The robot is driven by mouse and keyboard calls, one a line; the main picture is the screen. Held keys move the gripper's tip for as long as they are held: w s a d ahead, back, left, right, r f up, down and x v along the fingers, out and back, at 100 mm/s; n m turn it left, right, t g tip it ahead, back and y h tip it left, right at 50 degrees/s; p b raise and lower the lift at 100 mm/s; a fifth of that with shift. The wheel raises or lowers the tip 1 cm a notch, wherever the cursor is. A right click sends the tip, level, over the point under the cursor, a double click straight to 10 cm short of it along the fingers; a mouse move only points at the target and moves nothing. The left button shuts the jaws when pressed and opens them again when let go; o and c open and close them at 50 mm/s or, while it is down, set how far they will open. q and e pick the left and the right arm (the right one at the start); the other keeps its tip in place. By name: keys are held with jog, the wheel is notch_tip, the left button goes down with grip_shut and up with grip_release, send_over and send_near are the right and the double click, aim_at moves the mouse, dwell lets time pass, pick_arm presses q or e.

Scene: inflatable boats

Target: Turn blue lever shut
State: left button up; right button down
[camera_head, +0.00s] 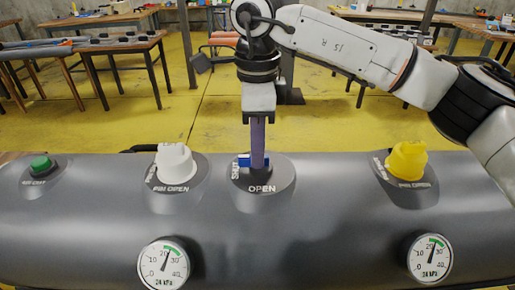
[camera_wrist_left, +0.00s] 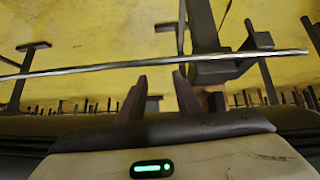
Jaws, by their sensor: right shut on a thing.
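The blue lever (camera_head: 243,161) sits on a dark round plate (camera_head: 264,180) on top of the grey inflatable tube. The plate is marked OPEN at its front and SHUT at its left. My right gripper (camera_head: 257,160) points straight down and is shut on the blue lever, hiding most of it. The visible blue part sticks out to the left, near the SHUT mark. My left gripper (camera_wrist_left: 158,95) shows only in the left wrist view, with its two fingers apart and nothing between them.
The grey tube (camera_head: 320,240) also bears a white valve cap (camera_head: 175,164), a yellow valve cap (camera_head: 407,162), a green button (camera_head: 40,164) and two gauges, left (camera_head: 163,264) and right (camera_head: 430,258). Workbenches (camera_head: 90,45) stand behind on a yellow floor.

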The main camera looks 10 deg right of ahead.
jog(key=shift+m, duration=0.3)
jog(key=c, duration=1.8)
grip_release()
jog(key=shift+o, duration=0.2)
notch_tip(320, 180, up, 10)
jog(key=shift+r, duration=0.2)
